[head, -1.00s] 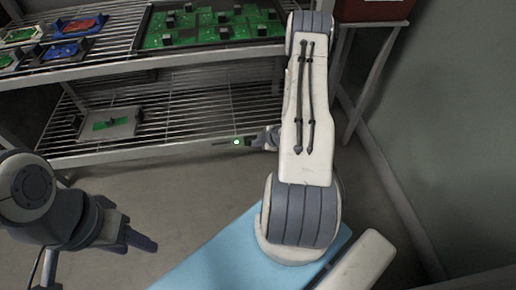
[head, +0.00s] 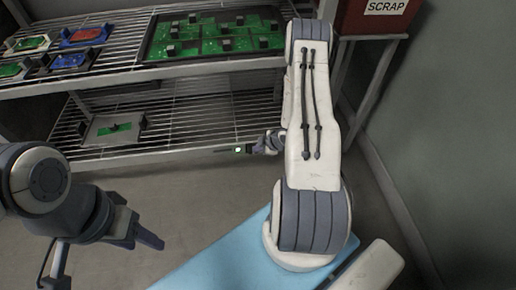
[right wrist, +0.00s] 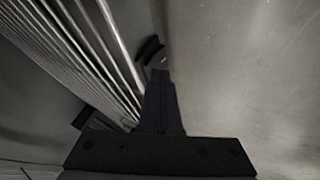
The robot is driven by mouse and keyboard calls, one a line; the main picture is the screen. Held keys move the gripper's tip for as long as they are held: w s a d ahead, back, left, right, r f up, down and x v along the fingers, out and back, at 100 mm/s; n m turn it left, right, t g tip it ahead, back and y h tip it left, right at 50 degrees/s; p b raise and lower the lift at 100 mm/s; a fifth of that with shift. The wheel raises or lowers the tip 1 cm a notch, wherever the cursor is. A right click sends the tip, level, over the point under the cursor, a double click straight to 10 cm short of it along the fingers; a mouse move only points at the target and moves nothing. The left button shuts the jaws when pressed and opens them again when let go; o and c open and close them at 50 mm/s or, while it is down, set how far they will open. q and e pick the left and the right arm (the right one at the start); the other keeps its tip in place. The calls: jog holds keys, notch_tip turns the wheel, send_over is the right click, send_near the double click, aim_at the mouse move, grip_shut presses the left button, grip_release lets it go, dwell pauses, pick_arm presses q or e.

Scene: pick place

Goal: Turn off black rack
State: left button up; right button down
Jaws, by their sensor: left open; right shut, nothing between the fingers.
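The wire rack (head: 190,152) stands ahead and looks grey-metal with dark gaps. A small dark switch box (head: 245,149) with a little light is on the front edge of its lower shelf. The light looks pale, with a faint green tint. My right gripper (head: 262,145) is at the box's right side, partly hidden by my arm; I cannot tell whether it touches. In the right wrist view its fingers (right wrist: 161,82) are shut and empty, close to a dark curved piece (right wrist: 150,50) by the rack's wires. My left gripper (head: 142,233) is open and empty at the lower left, away from the rack.
The upper shelf holds a dark tray (head: 215,36) of green circuit boards and several small board holders at the left. A grey holder (head: 115,128) with a green board is on the lower shelf. A red SCRAP bin (head: 375,18) stands at right, near the wall.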

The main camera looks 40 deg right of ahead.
jog(key=shift+r, duration=0.5)
jog(key=s+a+p+v, duration=0.1)
jog(key=p+v, duration=0.5)
jog(key=v, duration=0.6)
jog(key=shift+a+f, duration=0.2)
jog(key=shift+w, duration=0.1)
